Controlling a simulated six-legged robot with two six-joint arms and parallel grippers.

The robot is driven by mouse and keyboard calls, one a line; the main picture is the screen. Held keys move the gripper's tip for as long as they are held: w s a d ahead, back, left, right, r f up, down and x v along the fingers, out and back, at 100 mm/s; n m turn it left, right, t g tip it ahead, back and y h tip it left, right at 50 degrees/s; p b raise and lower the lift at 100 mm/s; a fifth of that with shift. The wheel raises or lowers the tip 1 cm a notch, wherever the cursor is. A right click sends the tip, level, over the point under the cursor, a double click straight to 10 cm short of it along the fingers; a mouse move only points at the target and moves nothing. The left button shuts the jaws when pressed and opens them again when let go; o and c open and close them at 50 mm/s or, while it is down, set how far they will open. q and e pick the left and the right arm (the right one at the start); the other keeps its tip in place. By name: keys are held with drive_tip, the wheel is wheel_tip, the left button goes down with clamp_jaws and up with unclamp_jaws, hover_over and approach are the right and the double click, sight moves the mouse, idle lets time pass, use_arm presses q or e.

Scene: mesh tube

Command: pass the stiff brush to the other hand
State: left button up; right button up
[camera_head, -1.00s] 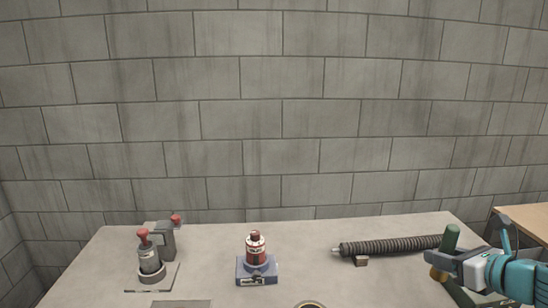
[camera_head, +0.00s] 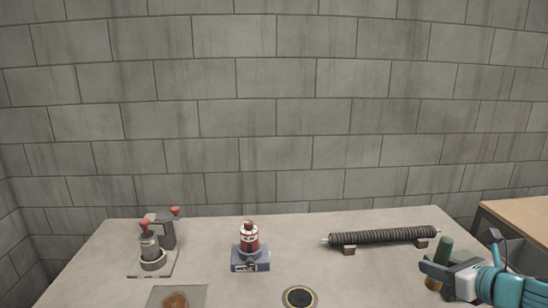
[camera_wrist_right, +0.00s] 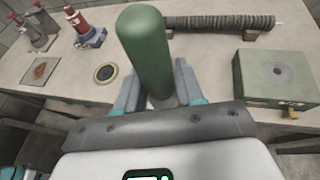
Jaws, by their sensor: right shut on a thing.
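My right gripper (camera_head: 440,270) is at the right edge of the table in the head view. It is shut on a green cylinder (camera_head: 446,247), which I take to be the handle of the stiff brush. In the right wrist view, the green handle (camera_wrist_right: 146,48) stands up between the fingers of the right gripper (camera_wrist_right: 160,92).
A dark ribbed tube (camera_head: 385,236) lies on small rests at the table's back right. A green box (camera_wrist_right: 275,78) stands nearby. A red-and-white bottle on a blue base (camera_head: 250,262), a grey red-knobbed fixture (camera_head: 151,247), a brown-patched plate (camera_head: 176,299) and a dark ring (camera_head: 299,298) occupy the table (camera_head: 205,240).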

drive_tip(key=s+a+f+n+g+y+p, duration=0.1)
drive_tip(key=s+a+f, duration=0.15)
drive_tip(key=f, duration=0.55)
drive_tip(key=s+a+f+n+y+p, duration=0.1)
drive_tip(key=s+a+f, duration=0.1)
drive_tip(key=a+f, duration=0.35)
drive_tip(key=s+a+f+n+g+y, duration=0.3)
drive_tip(key=s+a+f+n+y, duration=0.1)
drive_tip(key=s+a, duration=0.3)
drive_tip(key=shift+s+a+f+n+g+y+p, duration=0.3)
drive_tip(key=shift+s+a+f+n+g+p, duration=0.1)
drive_tip(key=shift+a+f+n, duration=0.15)
